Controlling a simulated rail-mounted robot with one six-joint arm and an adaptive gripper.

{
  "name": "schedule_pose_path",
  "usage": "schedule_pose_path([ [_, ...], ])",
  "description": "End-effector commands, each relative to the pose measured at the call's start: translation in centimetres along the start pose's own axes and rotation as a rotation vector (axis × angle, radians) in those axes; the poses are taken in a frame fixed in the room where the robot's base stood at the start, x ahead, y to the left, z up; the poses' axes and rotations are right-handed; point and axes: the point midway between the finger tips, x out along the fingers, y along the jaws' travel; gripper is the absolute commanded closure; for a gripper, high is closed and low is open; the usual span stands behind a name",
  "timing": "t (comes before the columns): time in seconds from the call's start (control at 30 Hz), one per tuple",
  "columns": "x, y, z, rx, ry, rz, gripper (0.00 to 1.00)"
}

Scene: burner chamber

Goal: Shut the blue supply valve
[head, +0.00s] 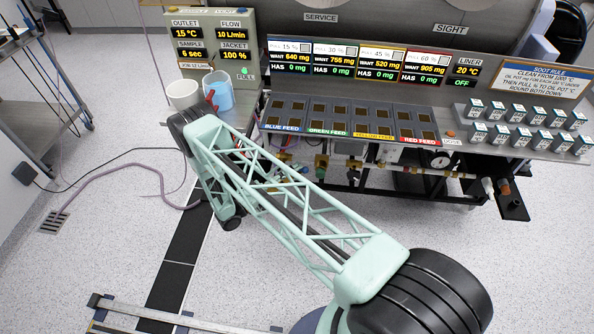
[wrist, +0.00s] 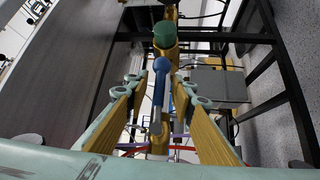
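In the wrist view, the blue supply valve's lever (wrist: 161,66) has a round blue end and a pale shaft running down the picture. It lies between the two fingers of my gripper (wrist: 163,92). The fingers, with yellow-brown inner faces, stand apart on either side of it, with gaps visible, so the gripper is open. A green round knob (wrist: 165,33) on a brass-coloured body sits just beyond the blue end. In the head view my arm hides the blue valve, and my gripper cannot be made out. The BLUE FEED label (head: 282,127) is on the console's front edge.
Brass valves and pipes (head: 321,165) run under the console front. Dark frame bars (wrist: 285,75) and a grey box (wrist: 222,84) lie right of the gripper in the wrist view. A white mug (head: 183,94) and a blue cup (head: 218,91) stand on the counter.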

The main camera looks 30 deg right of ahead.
Motion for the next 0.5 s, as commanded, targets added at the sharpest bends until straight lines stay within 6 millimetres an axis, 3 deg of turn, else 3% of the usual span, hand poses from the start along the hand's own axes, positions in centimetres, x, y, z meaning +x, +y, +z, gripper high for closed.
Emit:
schedule_pose_path([
  [0.5,1.2,0.02,0.01,0.0,0.0,0.0,0.77],
])
